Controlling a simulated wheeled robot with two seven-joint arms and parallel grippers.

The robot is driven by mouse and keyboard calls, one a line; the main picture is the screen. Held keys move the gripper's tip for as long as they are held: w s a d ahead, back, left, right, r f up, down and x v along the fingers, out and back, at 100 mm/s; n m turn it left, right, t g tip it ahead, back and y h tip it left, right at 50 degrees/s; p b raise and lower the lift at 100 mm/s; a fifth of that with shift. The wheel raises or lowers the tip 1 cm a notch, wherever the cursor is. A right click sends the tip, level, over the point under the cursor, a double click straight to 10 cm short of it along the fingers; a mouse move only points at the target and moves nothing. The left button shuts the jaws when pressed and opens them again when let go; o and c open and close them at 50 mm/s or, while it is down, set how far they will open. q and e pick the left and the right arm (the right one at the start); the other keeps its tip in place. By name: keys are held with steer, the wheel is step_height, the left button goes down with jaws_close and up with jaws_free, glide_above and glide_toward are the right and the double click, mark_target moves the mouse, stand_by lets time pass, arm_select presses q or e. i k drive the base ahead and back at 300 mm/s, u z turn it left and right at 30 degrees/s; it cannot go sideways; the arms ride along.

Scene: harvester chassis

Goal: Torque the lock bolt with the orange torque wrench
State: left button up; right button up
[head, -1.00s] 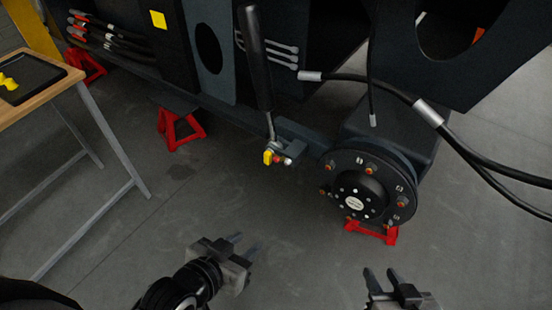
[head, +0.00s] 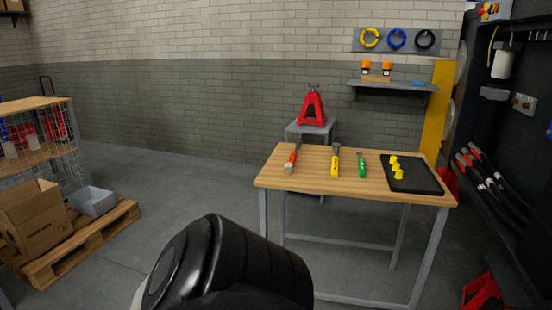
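A wooden-topped workbench (head: 318,184) stands right of centre in the head view. On it, from left to right, lie a tool with an orange-red body (head: 293,158), a yellow-handled tool (head: 334,162) and a green-handled tool (head: 362,166). The orange-red one matches the torque wrench by colour, but it is too small to identify surely. The lock bolt is not in view. A black link of my own arm fills the lower middle, in front of the bench. Neither gripper is in view.
A black tray (head: 425,181) with yellow pieces (head: 396,168) lies at the bench's right end. A red stand (head: 312,107) sits on a grey pedestal behind. A pallet (head: 83,240) with boxes is at left. The dark chassis (head: 505,120) edges the right. Floor between is clear.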

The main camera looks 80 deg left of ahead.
mark_target(298, 143)
steer(key=u, duration=2.45)
steer(key=k, duration=0.7)
steer(key=u, duration=1.35)
steer(key=k, duration=0.15)
steer(key=z, duration=3.05)
steer(key=i, duration=1.05)
steer(key=z, duration=0.3)
steer(key=k, duration=0.45)
steer(key=u, duration=1.4)
steer(key=i, duration=0.65)
steer(key=z, duration=1)
